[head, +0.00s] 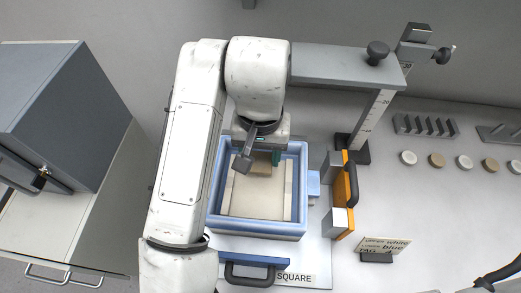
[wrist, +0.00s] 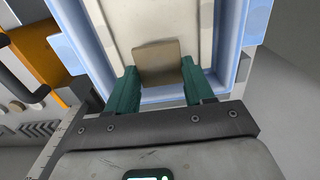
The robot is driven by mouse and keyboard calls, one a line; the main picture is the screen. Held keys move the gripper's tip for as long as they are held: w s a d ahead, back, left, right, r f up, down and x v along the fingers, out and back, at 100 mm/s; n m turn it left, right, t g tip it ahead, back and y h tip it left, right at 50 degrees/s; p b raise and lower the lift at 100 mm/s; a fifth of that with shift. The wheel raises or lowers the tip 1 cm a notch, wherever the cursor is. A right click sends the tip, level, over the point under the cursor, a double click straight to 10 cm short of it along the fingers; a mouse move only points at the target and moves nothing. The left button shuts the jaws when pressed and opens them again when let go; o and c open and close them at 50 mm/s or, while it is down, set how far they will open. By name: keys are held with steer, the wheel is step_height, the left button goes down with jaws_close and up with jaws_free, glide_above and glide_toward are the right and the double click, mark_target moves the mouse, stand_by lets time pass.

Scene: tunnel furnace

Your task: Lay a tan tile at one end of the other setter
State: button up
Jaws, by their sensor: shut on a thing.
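My gripper (head: 260,160) reaches down into the blue-walled tray (head: 255,228) at its far end. It is shut on a tan tile (head: 260,170), which also shows between the green fingers in the wrist view (wrist: 159,62). The tile is a small flat square, at or just above the cream setter (head: 258,200) lying in the tray; I cannot tell whether it touches. The setter's bare surface also shows in the wrist view (wrist: 150,18). The rest of the setter in view is bare. I see no second setter clearly.
An orange plate with a dark handle (head: 352,187) stands right of the tray. A gauge post (head: 372,115) rises behind it. Several white and tan discs (head: 437,160) and a slotted rack (head: 425,125) lie farther right. A SQUARE label (head: 295,278) is in front, and a grey cabinet (head: 60,110) stands left.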

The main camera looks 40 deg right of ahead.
mark_target(261, 160)
steer(key=shift+f+b, duration=0.95)
steer(key=shift+f, duration=0.4)
steer(key=shift+f, duration=0.4)
steer(key=o, duration=1.1)
steer(key=shift+r, duration=0.1)
step_height(261, 160, up, 11)
steer(key=shift+f+p, duration=0.15)
steer(key=shift+p, duration=0.3)
